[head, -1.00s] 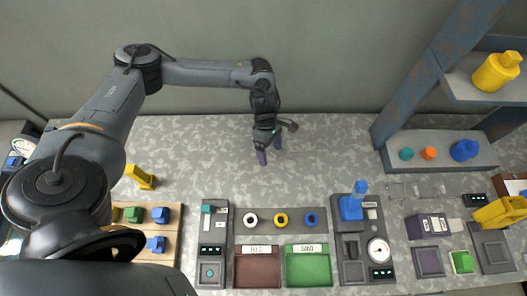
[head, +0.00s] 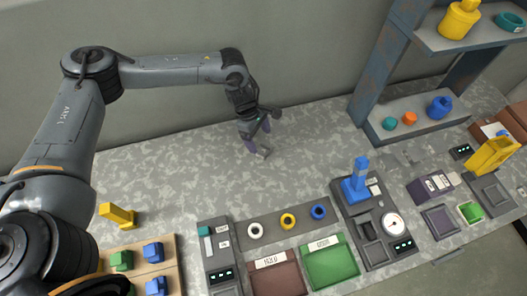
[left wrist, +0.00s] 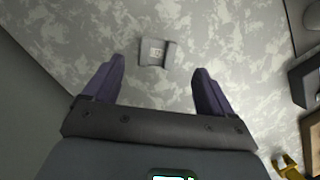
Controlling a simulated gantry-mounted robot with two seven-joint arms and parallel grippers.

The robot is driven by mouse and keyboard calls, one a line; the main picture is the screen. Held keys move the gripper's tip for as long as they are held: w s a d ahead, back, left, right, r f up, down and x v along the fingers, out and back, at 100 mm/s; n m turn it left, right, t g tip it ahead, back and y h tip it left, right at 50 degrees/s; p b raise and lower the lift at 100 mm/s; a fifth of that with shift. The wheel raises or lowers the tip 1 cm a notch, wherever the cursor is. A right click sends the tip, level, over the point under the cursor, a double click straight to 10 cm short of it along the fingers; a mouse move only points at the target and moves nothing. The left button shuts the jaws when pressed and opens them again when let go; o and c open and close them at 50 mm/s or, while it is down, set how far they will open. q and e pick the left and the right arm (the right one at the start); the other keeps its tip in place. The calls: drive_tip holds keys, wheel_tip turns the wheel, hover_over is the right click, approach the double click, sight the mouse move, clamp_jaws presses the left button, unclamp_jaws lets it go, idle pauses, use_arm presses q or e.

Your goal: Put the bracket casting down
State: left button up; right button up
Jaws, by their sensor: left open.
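A small grey piece, which I take to be the bracket casting (left wrist: 155,53), lies on the mottled table top beyond my fingertips in the left wrist view. It has a pale marked patch on its face. In the head view the casting (head: 263,153) shows small and grey just below the fingers. My left gripper (head: 256,137) is low over the back of the table. Its two purple fingers stand wide apart in the left wrist view (left wrist: 160,68), with nothing between them. The casting looks apart from both fingers. My right gripper is not in view.
Red (head: 276,280) and green (head: 332,264) trays stand at the front, below a rack of rings (head: 288,221). A blue part stands on a gauge fixture (head: 394,224) to their right. A shelf unit (head: 420,128) stands at the right. The table around the gripper is clear.

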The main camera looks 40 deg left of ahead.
sight(264, 152)
use_arm(q)
drive_tip(key=shift+a+b+x, duration=0.15)
drive_tip(key=shift+b+x, duration=0.05)
drive_tip(key=shift+x, duration=1.3)
drive_tip(key=shift+a+b+x, duration=0.15)
drive_tip(key=shift+b+x, duration=0.05)
drive_tip(key=shift+x, duration=1.3)
drive_tip(key=c, duration=1.3)
drive_tip(key=shift+w+r, duration=0.1)
